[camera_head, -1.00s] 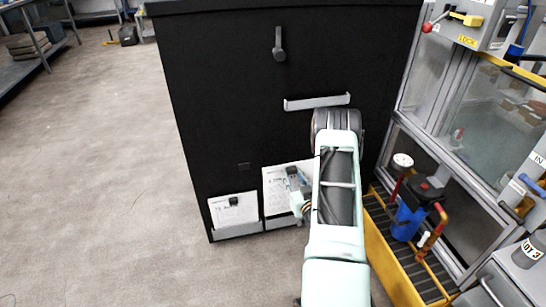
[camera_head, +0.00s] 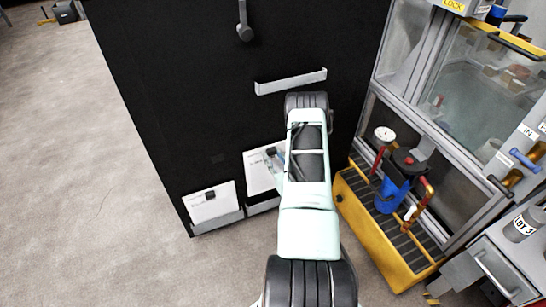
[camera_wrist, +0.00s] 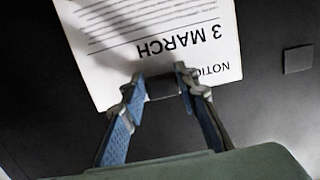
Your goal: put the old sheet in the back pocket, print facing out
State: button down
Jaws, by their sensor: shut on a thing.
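In the wrist view my gripper (camera_wrist: 162,86) is shut on a small dark grip piece at the edge of a white printed sheet (camera_wrist: 150,35). The print faces the camera and reads "3 MARCH", upside down in that view. In the head view the sheet (camera_head: 256,176) shows left of my arm, against the black panel, above the right lower pocket (camera_head: 262,206). My arm hides its right side. I cannot tell whether its lower edge is inside that pocket. Another white sheet (camera_head: 212,208) with a dark clip stands in the left lower pocket (camera_head: 228,219). Which pocket is the back one is not clear.
An empty upper pocket (camera_head: 290,82) and a dark hook (camera_head: 243,22) are on the black panel (camera_head: 150,80). On the right stand a yellow tray (camera_head: 385,245) with a blue filter (camera_head: 390,195) and a framed glass cabinet.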

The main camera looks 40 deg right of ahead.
jog(key=b, duration=0.5)
send_over(270, 174)
jog(key=s, duration=0.3)
jog(key=shift+s+a+f, duration=0.1)
jog(key=shift+a+f, duration=0.1)
jog(key=shift+f, duration=1.3)
jog(key=shift+s+a+f, duration=0.1)
jog(key=shift+a+f, duration=0.05)
jog(key=shift+f, duration=1.3)
jog(key=shift+f+b, duration=1.4)
jog(key=shift+b, duration=0.35)
jog(key=shift+f+b, duration=0.45)
jog(key=shift+f, duration=2.1)
jog(key=c, duration=1.4)
grip_release()
notch_tip(270, 174, up, 10)
jog(key=shift+f, duration=0.1)
